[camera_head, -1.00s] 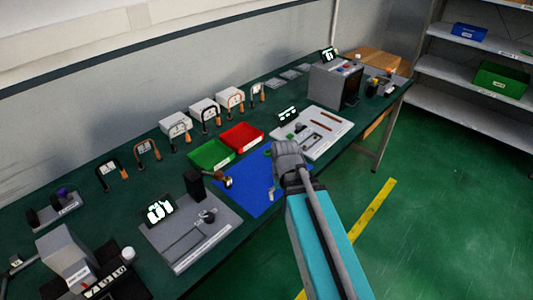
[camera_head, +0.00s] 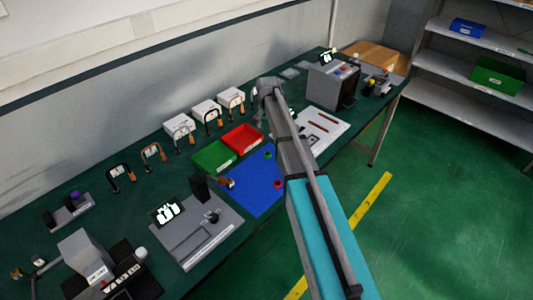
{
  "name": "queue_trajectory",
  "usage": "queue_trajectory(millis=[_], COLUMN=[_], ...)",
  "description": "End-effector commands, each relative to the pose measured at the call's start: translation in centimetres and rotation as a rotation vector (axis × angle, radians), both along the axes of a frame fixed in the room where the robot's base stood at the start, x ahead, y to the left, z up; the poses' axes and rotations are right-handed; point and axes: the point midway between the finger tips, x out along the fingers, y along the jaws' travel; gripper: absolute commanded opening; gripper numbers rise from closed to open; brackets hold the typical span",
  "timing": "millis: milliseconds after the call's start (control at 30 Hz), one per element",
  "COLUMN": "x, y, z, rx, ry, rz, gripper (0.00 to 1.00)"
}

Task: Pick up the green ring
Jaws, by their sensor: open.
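The small green ring (camera_head: 267,155) lies on the blue mat (camera_head: 252,190), near the mat's far right edge. A small red ring (camera_head: 278,184) lies on the same mat, closer to its right edge. My gripper (camera_head: 268,88) is open, at the far end of my arm, beyond the mat and past the green ring in the picture. It appears raised over the back of the bench. Its fingertips are too small and dark to make out. I see nothing held in it.
A green bin (camera_head: 213,157) and a red bin (camera_head: 242,138) stand behind the mat. A grey tray (camera_head: 203,240) lies left of it, and a white board (camera_head: 321,128) lies right of it. Several clamp-like tools line the back. A grey machine (camera_head: 333,87) stands farther right.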

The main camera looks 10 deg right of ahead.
Motion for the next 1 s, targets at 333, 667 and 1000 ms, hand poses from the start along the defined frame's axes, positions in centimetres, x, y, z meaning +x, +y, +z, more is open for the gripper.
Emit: queue_trajectory(millis=[333,667,1000], x=[0.1,0.1,0.1], y=[0.0,0.0,0.0], z=[0.0,-1.5,-4.1], rx=[0.000,0.000,0.000], ry=[0.000,0.000,0.000], rz=[-0.003,-0.002,-0.002], gripper=[0.87,0.87,0.87])
